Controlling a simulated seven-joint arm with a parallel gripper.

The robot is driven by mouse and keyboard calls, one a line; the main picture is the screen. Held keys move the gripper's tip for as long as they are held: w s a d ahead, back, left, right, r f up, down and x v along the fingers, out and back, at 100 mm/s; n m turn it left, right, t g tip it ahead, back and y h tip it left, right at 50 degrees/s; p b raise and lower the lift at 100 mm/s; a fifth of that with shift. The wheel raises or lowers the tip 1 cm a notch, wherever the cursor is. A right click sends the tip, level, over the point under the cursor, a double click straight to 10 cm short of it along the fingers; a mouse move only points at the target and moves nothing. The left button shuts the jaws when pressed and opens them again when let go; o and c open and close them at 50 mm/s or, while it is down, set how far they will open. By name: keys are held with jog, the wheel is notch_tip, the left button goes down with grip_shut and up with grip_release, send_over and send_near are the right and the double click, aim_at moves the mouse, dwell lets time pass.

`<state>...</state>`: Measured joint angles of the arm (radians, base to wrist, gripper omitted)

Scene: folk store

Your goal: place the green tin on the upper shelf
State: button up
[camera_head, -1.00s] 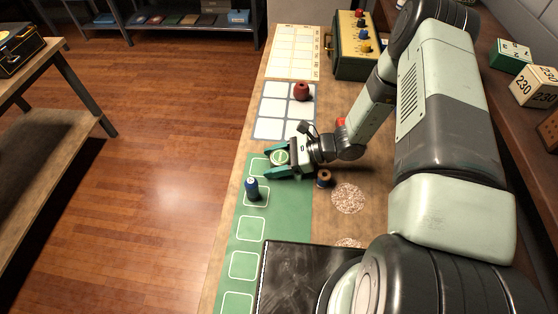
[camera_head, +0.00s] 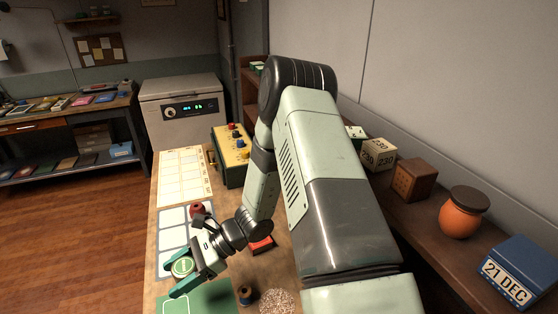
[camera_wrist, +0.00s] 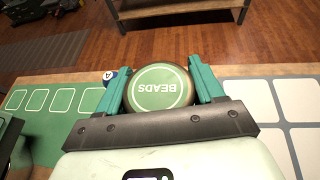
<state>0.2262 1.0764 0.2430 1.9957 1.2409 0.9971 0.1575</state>
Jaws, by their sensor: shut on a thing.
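The green tin (camera_head: 182,266) is round, with a green lid, and sits between the fingers of my gripper (camera_head: 180,271). I cannot tell how high the tin is over the table. A long brown raised shelf (camera_head: 420,235) runs along the wall on the right; it may be the upper shelf.
The raised shelf carries number blocks (camera_head: 379,154), a brown box (camera_head: 414,180), an orange jar (camera_head: 461,216) and a blue date block (camera_head: 515,272), with bare gaps between. A red jar (camera_head: 198,209), a brown spool (camera_head: 245,294) and a yellow-fronted box (camera_head: 231,155) stand on the table.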

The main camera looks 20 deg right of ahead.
jog(key=shift+s+d+n+g+h, duration=0.3)
jog(key=shift+d+n+g, duration=0.2)
jog(key=shift+n+g, duration=0.5)
jog(key=w+d+r+n+g+h, duration=0.2)
jog(key=d+n+g+h, duration=0.3)
jog(key=d+n+h, duration=0.35)
jog(key=w+d+r+n+g+h, duration=0.1)
jog(key=d+r+n+g+h, duration=0.25)
jog(key=d+n+h, duration=0.5)
jog(key=w+d+r+n+t+h, duration=0.3)
jog(key=w+d+r+n+t, duration=0.25)
jog(key=r, duration=0.35)
jog(key=w+d+r+n+t+h, duration=0.35)
jog(key=d+r+n, duration=0.2)
jog(key=r, duration=0.25)
jog(key=w+d+r+n+t+h, duration=0.3)
jog(key=w+d+r+n+t, duration=0.25)
jog(key=r, duration=0.35)
jog(key=s+d+r, duration=0.3)
jog(key=d+r, duration=0.3)
jog(key=d, duration=0.3)
jog(key=shift+n+y, duration=0.25)
jog(key=shift+n, duration=0.1)
jog(key=f, duration=0.5)
jog(key=shift+s+d+f, duration=0.2)
jog(key=shift+d+f, duration=0.05)
jog(key=shift+f, duration=2.35)
jog(key=shift+f, duration=0.1)
